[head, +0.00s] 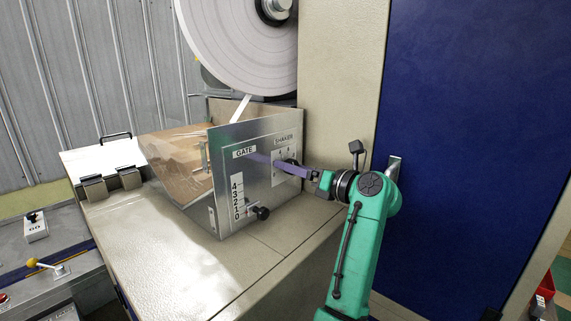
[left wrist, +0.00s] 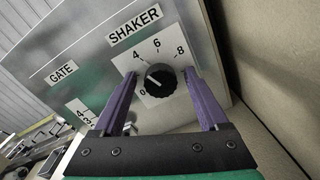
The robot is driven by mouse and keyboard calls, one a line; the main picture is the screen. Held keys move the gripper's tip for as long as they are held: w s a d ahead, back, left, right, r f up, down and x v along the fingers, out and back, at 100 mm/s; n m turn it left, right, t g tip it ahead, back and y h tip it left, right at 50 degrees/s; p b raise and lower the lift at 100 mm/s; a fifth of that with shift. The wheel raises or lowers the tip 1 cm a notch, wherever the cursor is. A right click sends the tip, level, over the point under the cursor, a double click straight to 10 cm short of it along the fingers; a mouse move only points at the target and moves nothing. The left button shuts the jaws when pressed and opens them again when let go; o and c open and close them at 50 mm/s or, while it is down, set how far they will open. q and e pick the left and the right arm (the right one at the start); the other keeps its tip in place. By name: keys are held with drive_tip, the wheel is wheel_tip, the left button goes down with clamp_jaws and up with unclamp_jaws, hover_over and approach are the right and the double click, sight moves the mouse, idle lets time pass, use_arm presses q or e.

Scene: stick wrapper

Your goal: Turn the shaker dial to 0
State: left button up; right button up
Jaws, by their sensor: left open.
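The shaker dial (left wrist: 160,80) is a round black knob on a white scale plate under the SHAKER label (left wrist: 135,25). Its pale pointer mark faces left, on the low side of the scale; the exact reading is unclear. The digits 0, 4, 6 and 8 show around it. My left gripper (left wrist: 160,76) is open, with one purple finger on each side of the dial; I cannot tell whether they touch it. In the head view the left gripper (head: 284,166) reaches the metal panel (head: 225,165) from the right and partly covers the dial. My right gripper is not in view.
The GATE scale and its black knob (head: 262,213) sit lower left on the same panel. A large paper roll (head: 240,45) hangs above. A beige wall (left wrist: 270,75) stands close right of the dial. The beige counter top (head: 255,265) in front is clear.

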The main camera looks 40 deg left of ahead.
use_arm(q)
drive_tip(key=shift+d, duration=0.25)
drive_tip(key=shift+c, duration=1)
clamp_jaws()
drive_tip(key=shift+n+b, duration=7.8)
drive_tip(key=shift+n, duration=1.2)
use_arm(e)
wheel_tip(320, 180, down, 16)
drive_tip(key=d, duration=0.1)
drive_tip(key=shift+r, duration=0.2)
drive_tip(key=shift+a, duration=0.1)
